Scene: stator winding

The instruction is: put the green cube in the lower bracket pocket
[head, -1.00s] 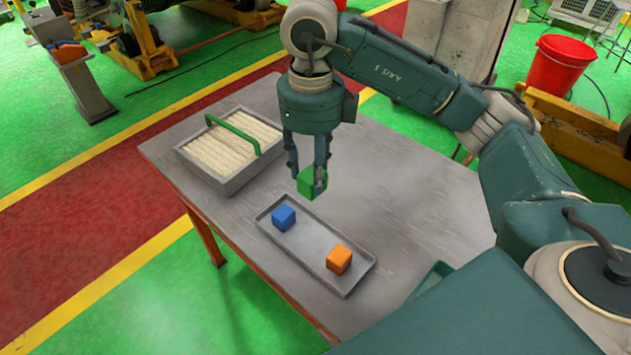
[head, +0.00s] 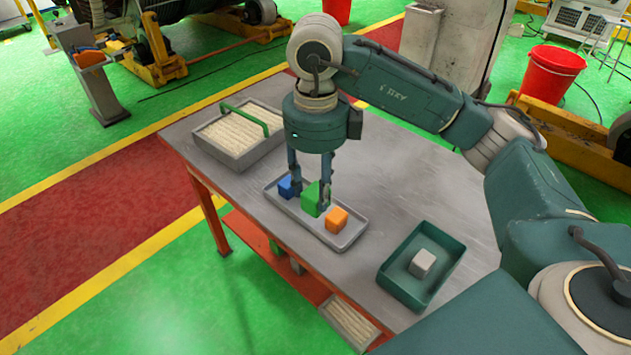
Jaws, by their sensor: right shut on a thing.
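My right gripper (head: 309,192) points down and is shut on the green cube (head: 311,201). In the picture, the cube is over the middle of the grey tray (head: 352,236), between a blue cube (head: 287,187) and an orange cube (head: 336,219). I cannot tell whether the green cube touches the tray or hangs just above it. One finger partly covers the blue cube. I cannot make out a lower bracket pocket with certainty. My left gripper is not in view.
A grey bin with a green handle (head: 241,154) stands at the table's back left. A green tray (head: 385,280) with a pale grey cube (head: 422,263) is at the front right. The table (head: 390,165) is clear behind the trays. A lower shelf holds another bin (head: 350,325).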

